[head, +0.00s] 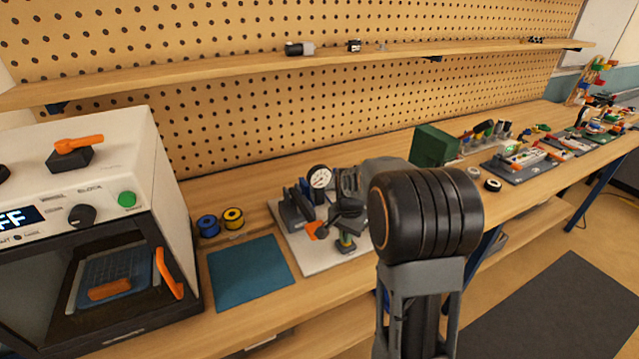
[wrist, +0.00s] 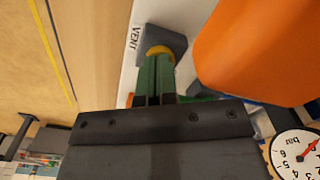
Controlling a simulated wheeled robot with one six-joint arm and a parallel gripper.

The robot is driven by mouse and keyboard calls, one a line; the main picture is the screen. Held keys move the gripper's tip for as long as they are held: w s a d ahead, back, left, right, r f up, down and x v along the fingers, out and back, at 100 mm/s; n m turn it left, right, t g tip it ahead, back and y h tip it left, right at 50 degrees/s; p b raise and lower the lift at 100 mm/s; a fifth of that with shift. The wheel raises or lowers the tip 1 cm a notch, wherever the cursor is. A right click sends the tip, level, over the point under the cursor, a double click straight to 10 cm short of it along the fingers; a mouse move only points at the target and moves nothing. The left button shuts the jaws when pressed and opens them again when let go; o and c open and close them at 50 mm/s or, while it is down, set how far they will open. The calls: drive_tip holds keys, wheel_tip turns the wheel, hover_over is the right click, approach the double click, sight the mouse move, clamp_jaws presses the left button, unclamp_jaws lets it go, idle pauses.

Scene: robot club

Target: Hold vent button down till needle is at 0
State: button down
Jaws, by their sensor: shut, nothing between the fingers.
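The vent button (wrist: 158,50) is yellow and sits on a dark grey block beside the word VENT in the wrist view. My gripper (wrist: 155,60) is shut and empty. Its green fingertips are at the button and cover part of it; I cannot tell how far the button is pressed. The pressure gauge (wrist: 297,155) is white, marked bar, partly cut off at the right edge. Its red needle points up and right in the picture; the number there is not readable. In the head view the gauge (head: 320,178) stands on the white board (head: 318,262), near my gripper (head: 346,244).
A large orange part (wrist: 255,45) is close to the right of my fingers. On the bench, a blue mat (head: 250,274) and two spools (head: 233,218) lie left of the board. A white oven (head: 95,165) stands at the far left, and a green box (head: 434,146) behind.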

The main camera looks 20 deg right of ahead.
idle(0.3)
wheel_tip(320, 180, up, 7)
drive_tip(key=p, duration=0.5)
drive_tip(key=shift+p, duration=0.3)
drive_tip(key=shift+s+f+n, duration=0.15)
drive_tip(key=shift+f+n, duration=0.05)
drive_tip(key=shift+n, duration=0.4)
drive_tip(key=s+a+r+n+t, duration=0.2)
drive_tip(key=s+a+r+n, duration=0.2)
drive_tip(key=s, duration=0.4)
drive_tip(key=s+a+r+n+t, duration=0.2)
drive_tip(key=s+a+r+n, duration=0.3)
drive_tip(key=s, duration=0.2)
drive_tip(key=shift+s+a, duration=0.25)
drive_tip(key=shift+s, duration=0.15)
idle(0.3)
